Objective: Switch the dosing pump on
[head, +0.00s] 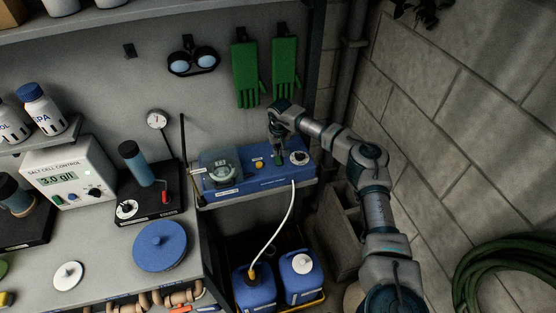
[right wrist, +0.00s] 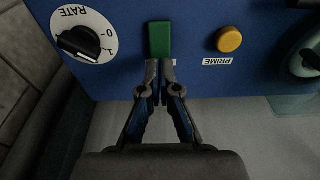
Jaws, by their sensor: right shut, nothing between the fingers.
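The dosing pump (head: 262,183) is a blue box on a small shelf at the wall in the head view. In the right wrist view its blue face (right wrist: 190,75) carries a green switch (right wrist: 160,40), a yellow PRIME button (right wrist: 229,39) and a black RATE knob (right wrist: 80,43) on a white dial. My right gripper (right wrist: 160,70) is shut and empty, with its fingertips at the lower end of the green switch; I cannot tell whether they touch it. In the head view the right gripper (head: 278,158) is over the pump between the yellow button and the dial. The left gripper is out of view.
Green gloves (head: 246,72) and goggles (head: 193,62) hang on the wall above. A salt cell control box (head: 70,172) stands on the bench at left. A block wall rises at right.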

